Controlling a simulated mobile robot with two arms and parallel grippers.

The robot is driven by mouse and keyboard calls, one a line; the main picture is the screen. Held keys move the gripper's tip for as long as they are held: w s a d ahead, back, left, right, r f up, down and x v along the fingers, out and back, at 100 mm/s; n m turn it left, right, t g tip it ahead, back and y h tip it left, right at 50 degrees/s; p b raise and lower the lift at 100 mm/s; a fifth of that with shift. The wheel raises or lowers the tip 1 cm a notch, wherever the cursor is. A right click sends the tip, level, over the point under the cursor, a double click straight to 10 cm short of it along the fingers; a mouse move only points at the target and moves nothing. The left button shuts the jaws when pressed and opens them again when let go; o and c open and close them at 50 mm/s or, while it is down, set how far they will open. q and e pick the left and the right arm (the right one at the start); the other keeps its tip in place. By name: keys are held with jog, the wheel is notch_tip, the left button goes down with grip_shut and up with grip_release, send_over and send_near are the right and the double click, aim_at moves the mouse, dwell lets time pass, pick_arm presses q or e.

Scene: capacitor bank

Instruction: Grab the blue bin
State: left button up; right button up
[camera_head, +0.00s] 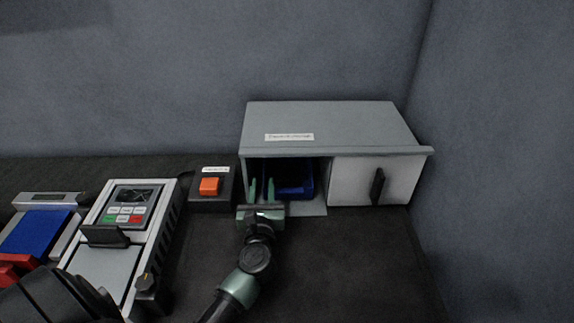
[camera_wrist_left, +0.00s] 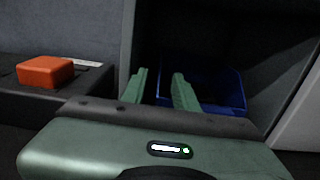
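The blue bin (camera_head: 299,184) sits inside the left, open compartment of a grey cabinet (camera_head: 330,130). My left gripper (camera_head: 262,188) is at the mouth of that compartment, with its two green fingers pointing in, to the left of the bin's middle. In the left wrist view the fingers (camera_wrist_left: 160,88) are apart with nothing gripped between them. The blue bin (camera_wrist_left: 222,88) shows behind and to the right of the right finger, which hides part of its left side. I cannot tell whether that finger touches the bin. My right gripper is not clearly in view.
The cabinet's right side has a closed white door with a black handle (camera_head: 377,187). A black box with an orange button (camera_head: 209,186) stands left of the cabinet. A device with a keypad (camera_head: 125,213) and a blue-topped item (camera_head: 36,232) are further left. The dark table is clear in front right.

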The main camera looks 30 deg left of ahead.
pick_arm(q)
jog(key=shift+w+a+r, duration=0.1)
jog(key=shift+w+a, duration=0.15)
jog(key=shift+w, duration=0.2)
jog(key=b+x, duration=0.1)
jog(key=x, duration=0.6)
grip_shut()
jog(key=shift+d, duration=0.1)
dwell(0.9)
